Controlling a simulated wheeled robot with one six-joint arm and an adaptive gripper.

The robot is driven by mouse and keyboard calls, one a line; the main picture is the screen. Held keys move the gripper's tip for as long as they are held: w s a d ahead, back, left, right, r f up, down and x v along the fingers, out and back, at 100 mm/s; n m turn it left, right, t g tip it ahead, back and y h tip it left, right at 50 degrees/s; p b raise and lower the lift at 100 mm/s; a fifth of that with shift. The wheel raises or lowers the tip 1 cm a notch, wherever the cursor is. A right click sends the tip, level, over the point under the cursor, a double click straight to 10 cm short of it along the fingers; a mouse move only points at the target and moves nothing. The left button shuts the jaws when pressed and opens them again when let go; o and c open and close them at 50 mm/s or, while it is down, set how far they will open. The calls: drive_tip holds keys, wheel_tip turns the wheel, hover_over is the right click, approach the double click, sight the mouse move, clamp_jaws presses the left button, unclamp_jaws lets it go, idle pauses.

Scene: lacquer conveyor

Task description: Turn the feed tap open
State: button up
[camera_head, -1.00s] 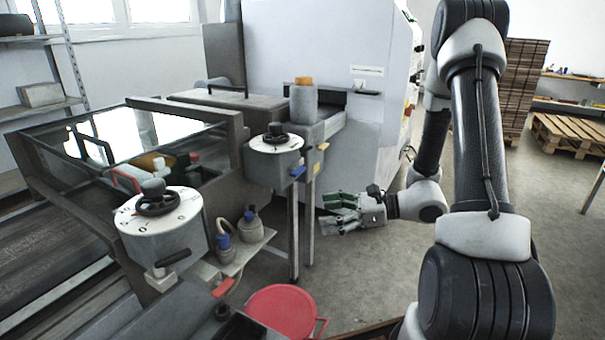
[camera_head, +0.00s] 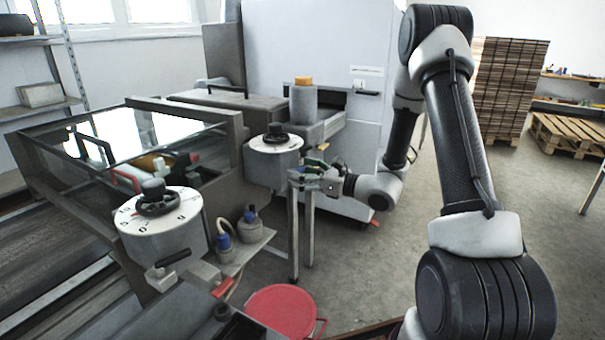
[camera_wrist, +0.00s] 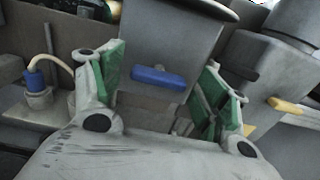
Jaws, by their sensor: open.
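A blue tap lever (camera_wrist: 158,77) shows in the wrist view on the front of a grey housing below the far dial unit (camera_head: 275,158). My gripper (camera_wrist: 162,92) is open, with one green-padded finger on each side of the lever. The lever lies crosswise between the fingers, and I see no clear contact. In the head view my gripper (camera_head: 303,174) is just right of and below the far dial, and it hides the blue lever there. No label tells which lever is the feed tap.
A yellow lever (camera_wrist: 286,105) is close on the right in the wrist view. A near dial (camera_head: 160,215) has a dark lever (camera_head: 172,258) below it, with a red lever (camera_head: 223,287) nearby. A red bucket (camera_head: 285,312) is on the floor.

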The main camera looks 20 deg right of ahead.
drive_tip(key=c, duration=1)
drive_tip(key=shift+c, duration=0.2)
drive_tip(key=shift+n, duration=0.3)
drive_tip(key=n, duration=1.2)
drive_tip(key=shift+n, duration=0.4)
drive_tip(key=shift+o, duration=0.2)
drive_tip(key=shift+f+n, duration=0.1)
drive_tip(key=shift+n, duration=2.1)
